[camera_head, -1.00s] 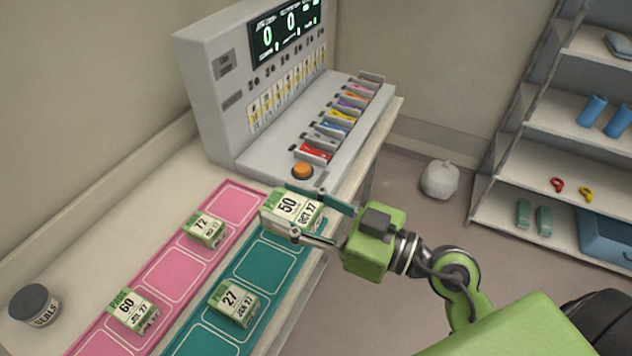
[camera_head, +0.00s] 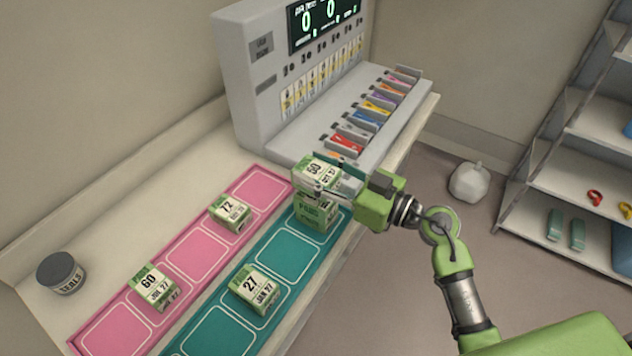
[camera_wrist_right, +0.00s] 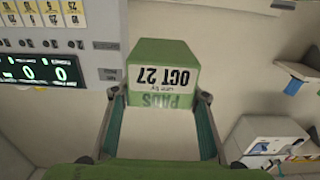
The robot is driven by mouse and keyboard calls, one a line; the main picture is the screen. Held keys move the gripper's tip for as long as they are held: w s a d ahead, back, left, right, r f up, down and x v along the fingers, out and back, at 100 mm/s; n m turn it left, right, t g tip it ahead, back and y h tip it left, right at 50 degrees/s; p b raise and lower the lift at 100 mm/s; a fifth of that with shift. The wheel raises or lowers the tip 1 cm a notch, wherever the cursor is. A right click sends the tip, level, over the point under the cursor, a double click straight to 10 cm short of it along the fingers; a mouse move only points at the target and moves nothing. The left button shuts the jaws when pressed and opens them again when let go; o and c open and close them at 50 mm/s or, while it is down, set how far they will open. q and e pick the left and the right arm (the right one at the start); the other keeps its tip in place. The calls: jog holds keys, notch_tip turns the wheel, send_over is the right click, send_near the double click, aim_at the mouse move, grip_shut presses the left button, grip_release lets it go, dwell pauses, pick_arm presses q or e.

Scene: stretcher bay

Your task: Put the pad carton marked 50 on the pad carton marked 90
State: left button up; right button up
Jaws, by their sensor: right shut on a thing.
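The pad carton marked 50 (camera_head: 314,173) is green and white and is held level in my right gripper (camera_head: 332,178), whose fingers are shut on its sides. In the right wrist view the carton (camera_wrist_right: 163,75) shows "OCT 27" and "PADS" between the two fingertips (camera_wrist_right: 158,98). Directly below it, another green and white pad carton (camera_head: 316,214) stands at the far end of the teal strip. Its number is hidden, so I cannot read a 90. The held carton looks right over it; I cannot tell whether they touch. My left gripper is out of view.
Cartons marked 72 (camera_head: 230,212) and 60 (camera_head: 153,287) stand on the pink strip (camera_head: 193,258). A carton marked 27 (camera_head: 256,289) stands on the teal strip (camera_head: 287,250). A grey console (camera_head: 247,85) rises just behind. A dark-lidded jar (camera_head: 61,273) stands at left.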

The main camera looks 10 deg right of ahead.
aim_at(316, 178)
jog(key=shift+w+f, duration=0.25)
jog(key=f, duration=0.3)
jog(key=shift+w, duration=0.25)
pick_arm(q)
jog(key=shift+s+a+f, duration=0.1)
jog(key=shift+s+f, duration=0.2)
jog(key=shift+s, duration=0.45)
pick_arm(e)
jog(key=shift+f, duration=0.3)
jog(key=shift+f, duration=0.1)
jog(key=o, duration=1.2)
jog(key=shift+o, duration=0.2)
